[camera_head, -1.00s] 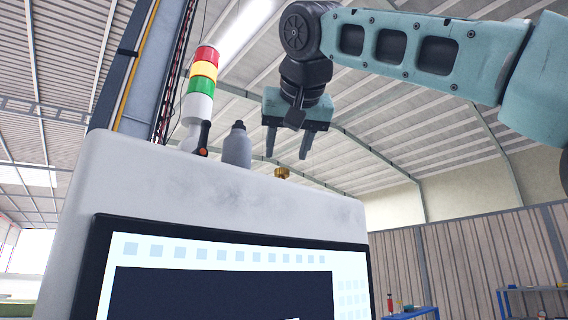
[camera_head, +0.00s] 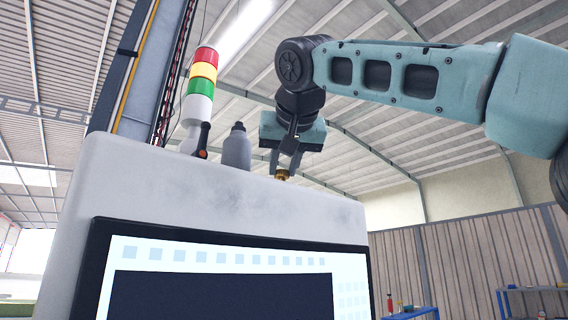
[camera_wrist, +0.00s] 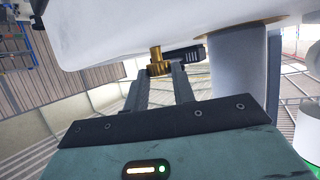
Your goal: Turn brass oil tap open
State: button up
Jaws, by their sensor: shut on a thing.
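The brass oil tap (camera_head: 282,174) stands on top of the white machine cabinet, near the right end of its top edge. My gripper (camera_head: 284,171) points down over it and is shut on it. In the wrist view the brass tap (camera_wrist: 157,58) shows between the fingertips of my gripper (camera_wrist: 159,72), with its stem running to the white cabinet surface. A dark ribbed part lies just beside the tap there. How far the tap is turned cannot be told.
A grey bottle (camera_head: 237,148) and a dark-handled tool (camera_head: 203,138) stand on the cabinet top (camera_head: 220,190) left of my gripper. A red, yellow and green signal tower (camera_head: 202,80) rises behind them. A dark-framed screen (camera_head: 225,270) fills the cabinet front.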

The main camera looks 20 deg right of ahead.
jog(key=shift+d, duration=0.1)
jog(key=n+y+b, duration=0.1)
jog(key=n+y, duration=0.1)
jog(key=y, duration=0.1)
jog(key=shift+d+n+b, duration=0.3)
jog(key=shift+b, duration=0.1)
jog(key=shift+d+n+y, duration=0.15)
jog(key=shift+n+y, duration=0.6)
jog(key=shift+y, duration=0.15)
jog(key=shift+d+n+y, duration=0.1)
jog(key=shift+n+y, duration=0.65)
jog(key=shift+y, duration=0.15)
jog(key=shift+g, duration=0.3)
jog(key=o, duration=1)
jog(key=shift+b, duration=0.3)
jog(key=v, duration=1.7)
jog(key=shift+s+d, duration=0.2)
jog(key=shift+d, duration=0.05)
